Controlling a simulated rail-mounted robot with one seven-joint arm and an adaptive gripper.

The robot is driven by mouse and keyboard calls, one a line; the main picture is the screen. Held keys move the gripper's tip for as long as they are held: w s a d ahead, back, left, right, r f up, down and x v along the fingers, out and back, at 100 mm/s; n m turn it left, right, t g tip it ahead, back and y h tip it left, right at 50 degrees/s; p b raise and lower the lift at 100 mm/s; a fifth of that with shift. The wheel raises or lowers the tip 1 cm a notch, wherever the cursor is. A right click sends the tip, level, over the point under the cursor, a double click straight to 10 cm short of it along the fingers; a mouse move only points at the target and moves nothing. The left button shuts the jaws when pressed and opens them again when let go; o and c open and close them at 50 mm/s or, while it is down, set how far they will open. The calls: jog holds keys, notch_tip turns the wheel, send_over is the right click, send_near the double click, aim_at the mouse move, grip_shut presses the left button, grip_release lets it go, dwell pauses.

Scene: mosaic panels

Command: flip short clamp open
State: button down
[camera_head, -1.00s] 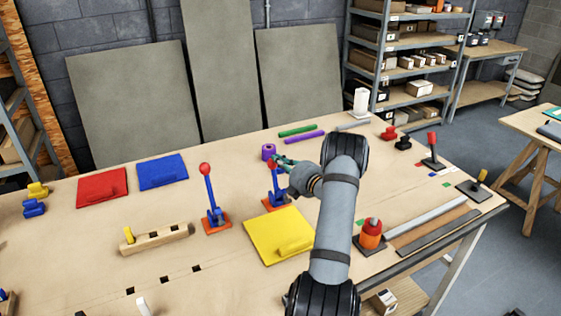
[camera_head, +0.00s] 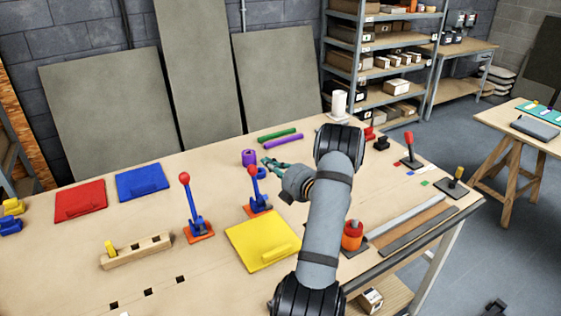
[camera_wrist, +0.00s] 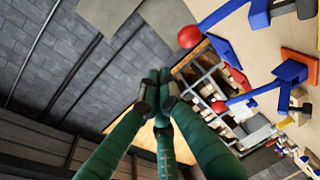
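Two blue clamps with red ball handles stand on orange bases on the bench. My gripper (camera_head: 266,162) has green fingers and is just above and right of the shorter clamp's red ball (camera_head: 252,168). In the wrist view the fingertips (camera_wrist: 159,78) are together with nothing seen between them. The larger, nearer red ball (camera_wrist: 190,37) there is up and right of the tips, apart from them. A second red ball (camera_wrist: 219,106) is lower.
A yellow panel (camera_head: 250,248) lies in front of the shorter clamp. A purple roll (camera_head: 249,157) and a green rod (camera_head: 279,135) lie behind it. An orange-red cylinder (camera_head: 352,238) stands right of my arm. A wooden block (camera_head: 135,253) lies at left.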

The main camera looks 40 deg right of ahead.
jog(key=s+r+b, duration=0.1)
jog(key=s+r, duration=0.2)
jog(key=s, duration=0.3)
jog(key=shift+s+a+r, duration=0.15)
jog(key=shift+r, duration=0.2)
jog(key=w+f, duration=0.7)
jog(key=w, duration=0.4)
jog(key=shift+w+f+p, duration=0.2)
jog(key=shift+w+p, duration=0.1)
jog(key=shift+p, duration=0.1)
